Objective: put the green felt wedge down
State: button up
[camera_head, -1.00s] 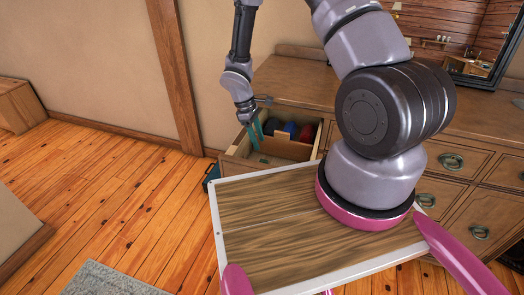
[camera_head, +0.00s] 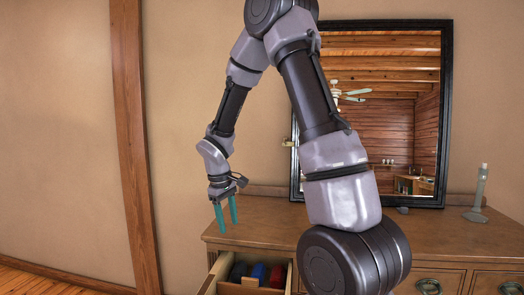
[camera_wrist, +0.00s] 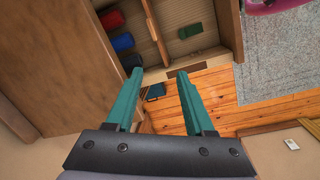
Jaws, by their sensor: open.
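The small dark green wedge (camera_wrist: 190,30) lies on the floor of the open drawer, in the compartment to the right of the divider in the wrist view. It is apart from my fingers. My gripper (camera_head: 226,225) is raised above the drawer (camera_head: 205,287), with its teal fingers pointing down. In the wrist view my gripper (camera_wrist: 160,77) is open and nothing is between its fingers. The wedge is not visible in the head view.
Rolled red (camera_wrist: 112,19), blue (camera_wrist: 123,42) and dark green (camera_wrist: 131,62) items sit in the other compartment. A dark teal object (camera_wrist: 155,92) lies on the wooden floor.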

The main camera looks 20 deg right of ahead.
jog(key=s+d+r+m+t+y, duration=0.1)
jog(key=s+d+r+m+t, duration=0.1)
jog(key=s+r+m, duration=0.3)
jog(key=s+d+r+m+t+y, duration=0.1)
jog(key=s+r+m+t, duration=0.4)
jog(key=s+r, duration=0.8)
notch_tip(320, 180, up, 7)
jog(key=shift+d+r+y, duration=0.2)
jog(key=shift+d+y, duration=0.2)
jog(key=shift+y, duration=0.4)
